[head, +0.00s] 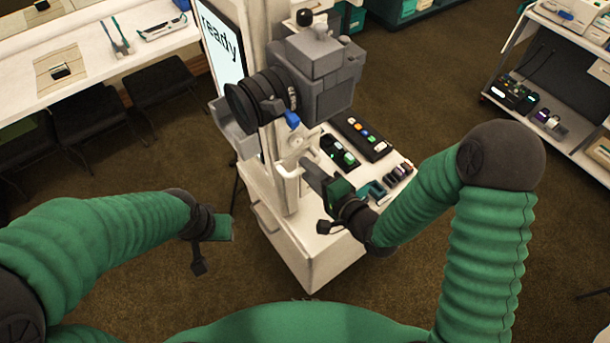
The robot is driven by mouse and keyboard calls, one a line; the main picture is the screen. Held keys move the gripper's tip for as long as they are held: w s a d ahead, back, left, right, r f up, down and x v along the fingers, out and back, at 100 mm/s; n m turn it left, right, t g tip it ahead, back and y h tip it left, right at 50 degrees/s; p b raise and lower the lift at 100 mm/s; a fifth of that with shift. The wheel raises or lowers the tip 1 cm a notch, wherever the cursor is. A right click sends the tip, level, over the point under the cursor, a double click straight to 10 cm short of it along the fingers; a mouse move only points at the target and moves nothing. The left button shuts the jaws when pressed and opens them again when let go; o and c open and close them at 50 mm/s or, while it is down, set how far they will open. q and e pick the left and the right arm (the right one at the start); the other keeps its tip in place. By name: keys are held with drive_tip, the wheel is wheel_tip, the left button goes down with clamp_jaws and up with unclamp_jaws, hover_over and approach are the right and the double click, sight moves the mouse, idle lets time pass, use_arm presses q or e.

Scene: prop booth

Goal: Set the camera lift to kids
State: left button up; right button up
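The camera lift is a pale column (280,178) on a white cabinet. A grey camera (325,75) with a black lens sits on it, pointing left. A small blue part (291,120) shows under the lens. A pale bracket or handle (289,172) stands out from the column lower down. My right gripper (313,174) is at this bracket, its tip close to or touching it. Whether it grips it cannot be told. My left gripper (216,236) is left of the cabinet, away from the lift, with nothing visible in it. No kids mark can be read.
The white cabinet (309,255) carries dark trays (362,138) of small coloured items right of the lift. A screen (220,45) reading "ready" stands behind left. A counter with chairs is at the left, a shelf (570,60) at the right. Brown floor lies between.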

drive_tip(key=shift+x, duration=1.25)
drive_tip(key=shift+s, duration=0.1)
drive_tip(key=c, duration=0.4)
drive_tip(key=shift+d, duration=0.1)
clamp_jaws()
